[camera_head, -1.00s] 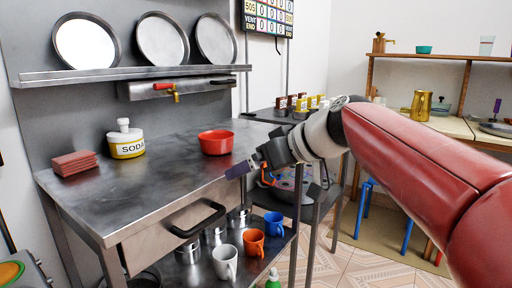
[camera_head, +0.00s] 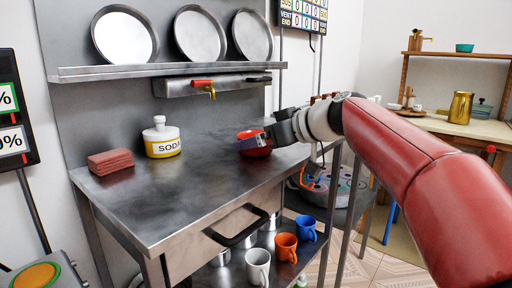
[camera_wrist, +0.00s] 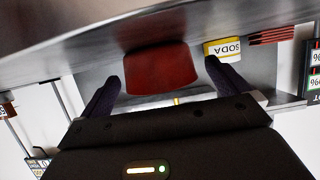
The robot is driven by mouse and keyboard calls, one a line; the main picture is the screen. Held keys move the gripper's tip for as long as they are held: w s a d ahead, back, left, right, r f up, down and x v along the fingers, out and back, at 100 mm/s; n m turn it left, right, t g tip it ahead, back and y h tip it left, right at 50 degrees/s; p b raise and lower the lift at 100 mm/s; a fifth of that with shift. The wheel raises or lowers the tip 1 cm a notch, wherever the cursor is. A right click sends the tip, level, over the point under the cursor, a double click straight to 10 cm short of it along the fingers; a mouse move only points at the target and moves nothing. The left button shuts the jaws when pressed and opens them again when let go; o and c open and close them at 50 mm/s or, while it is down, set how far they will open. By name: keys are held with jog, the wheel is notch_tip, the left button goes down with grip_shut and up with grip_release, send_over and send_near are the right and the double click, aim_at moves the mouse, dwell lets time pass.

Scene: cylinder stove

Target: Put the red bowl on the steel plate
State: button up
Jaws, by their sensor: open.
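The red bowl (camera_head: 258,152) stands on the steel counter and is partly hidden behind my gripper (camera_head: 247,143) in the head view. In the wrist view the bowl (camera_wrist: 160,68) shows between and beyond two dark, spread fingers. My gripper is open and empty; whether a finger touches the bowl I cannot tell. Three round steel plates lean upright on the shelf above the counter: left (camera_head: 124,36), middle (camera_head: 199,36) and right (camera_head: 253,36). I cannot tell which one the task means.
A soda jar (camera_head: 162,138) and a stack of reddish slabs (camera_head: 111,162) stand left of the bowl. A tap rail (camera_head: 212,84) runs below the shelf (camera_head: 170,70). The counter's front (camera_head: 165,220) is clear. Mugs stand underneath.

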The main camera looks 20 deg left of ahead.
jog(key=shift+x, duration=1.1)
jog(key=c, duration=1.1)
